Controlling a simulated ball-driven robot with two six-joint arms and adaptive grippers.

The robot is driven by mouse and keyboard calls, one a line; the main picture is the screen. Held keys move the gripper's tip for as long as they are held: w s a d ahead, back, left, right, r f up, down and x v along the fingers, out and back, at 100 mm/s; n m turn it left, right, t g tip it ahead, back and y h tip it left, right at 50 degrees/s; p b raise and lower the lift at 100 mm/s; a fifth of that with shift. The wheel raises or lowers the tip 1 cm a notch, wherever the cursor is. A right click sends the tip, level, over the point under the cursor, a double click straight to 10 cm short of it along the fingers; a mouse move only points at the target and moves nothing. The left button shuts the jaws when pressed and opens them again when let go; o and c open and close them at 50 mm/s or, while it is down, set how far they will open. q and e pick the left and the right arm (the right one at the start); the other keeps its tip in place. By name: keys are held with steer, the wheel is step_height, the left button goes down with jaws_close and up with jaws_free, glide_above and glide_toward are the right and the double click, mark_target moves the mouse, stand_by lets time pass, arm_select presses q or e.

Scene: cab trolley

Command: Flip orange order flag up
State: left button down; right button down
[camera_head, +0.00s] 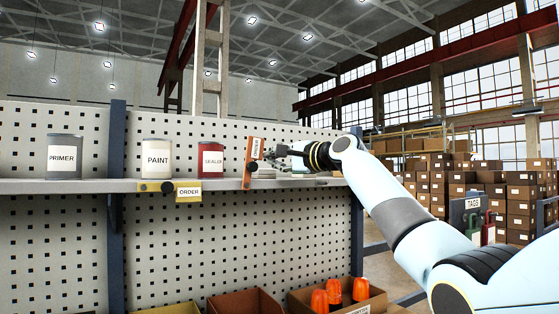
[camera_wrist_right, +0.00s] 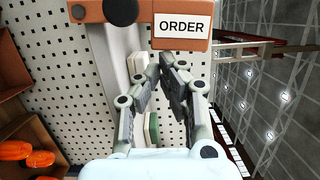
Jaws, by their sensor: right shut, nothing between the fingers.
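The orange order flag (camera_head: 249,168) stands nearly upright at the shelf's front edge in the head view, its top leaning slightly right. Its white label sits at the upper end. In the right wrist view the orange flag (camera_wrist_right: 142,32) crosses the top, with a black round pivot and the ORDER label readable. My right gripper (camera_head: 274,153) is just right of the flag's upper part. In the right wrist view my right gripper (camera_wrist_right: 168,64) has its fingertips together, empty, just below the flag; I cannot tell whether they touch it. My left gripper is not in view.
A yellow ORDER flag (camera_head: 186,191) lies level on the shelf edge (camera_head: 90,186). Primer (camera_head: 65,168), paint (camera_head: 155,168) and sealer (camera_head: 211,171) cans stand on the shelf. Below are bins, one (camera_head: 372,299) holding orange items. A blue post (camera_head: 357,220) stands right of the pegboard.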

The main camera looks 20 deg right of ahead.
steer(key=shift+a+r+n, duration=0.25)
steer(key=shift+a+n, duration=0.05)
steer(key=shift+n, duration=0.2)
steer(key=shift+p, duration=0.3)
